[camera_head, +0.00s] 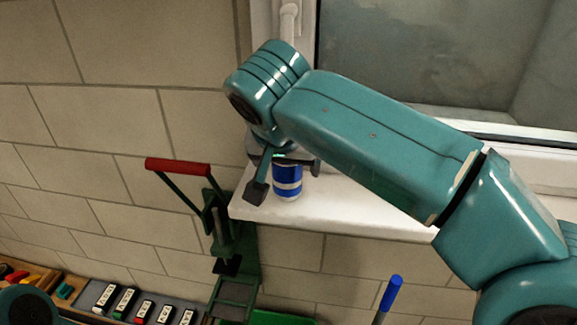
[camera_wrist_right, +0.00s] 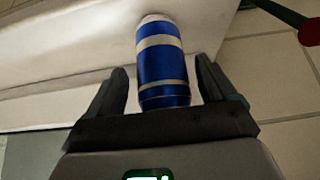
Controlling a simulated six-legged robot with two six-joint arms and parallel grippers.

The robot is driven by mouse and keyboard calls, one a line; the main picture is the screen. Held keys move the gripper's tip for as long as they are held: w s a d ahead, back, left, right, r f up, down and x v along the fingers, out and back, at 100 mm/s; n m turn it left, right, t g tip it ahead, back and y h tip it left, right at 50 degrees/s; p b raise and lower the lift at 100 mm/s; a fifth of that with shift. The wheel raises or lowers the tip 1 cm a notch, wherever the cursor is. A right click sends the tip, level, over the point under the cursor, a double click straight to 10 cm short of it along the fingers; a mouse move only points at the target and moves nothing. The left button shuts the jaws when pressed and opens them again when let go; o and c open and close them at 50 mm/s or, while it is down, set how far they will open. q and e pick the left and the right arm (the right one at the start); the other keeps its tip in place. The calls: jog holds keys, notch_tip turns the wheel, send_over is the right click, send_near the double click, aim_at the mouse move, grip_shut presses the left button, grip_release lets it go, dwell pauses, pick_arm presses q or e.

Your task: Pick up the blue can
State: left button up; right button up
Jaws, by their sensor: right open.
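The blue can (camera_head: 288,183) with pale silver bands stands on the white window sill, near its left end. My right gripper (camera_head: 287,181) reaches down over it from the right, and its fingers and wrist hide the can's top in the head view. In the right wrist view the can (camera_wrist_right: 162,65) lies between the two open fingers of the right gripper (camera_wrist_right: 162,90), with gaps showing on both sides near its lower part. I cannot tell whether either finger touches it. My left gripper does not show.
The white sill (camera_head: 350,215) runs right beneath the window. A green tool with a red handle (camera_head: 178,167) stands left of the sill, close to its edge. A tray (camera_head: 100,298) with several small items lies lower left. A blue-capped rod (camera_head: 391,292) stands below the sill.

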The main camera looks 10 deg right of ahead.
jog(key=shift+w+d+f, duration=0.2)
jog(key=shift+w+f, duration=0.4)
jog(key=shift+a+f, duration=0.1)
jog(key=shift+s+a+r, duration=0.25)
jog(key=shift+s+a, duration=0.05)
jog(key=shift+s, duration=0.25)
jog(key=shift+d, duration=0.1)
jog(key=c, duration=0.4)
jog(key=shift+w+d+f, duration=0.15)
jog(key=shift+w, duration=0.15)
jog(key=c, duration=0.6)
jog(key=shift+w, duration=0.15)
jog(key=shift+s, duration=0.2)
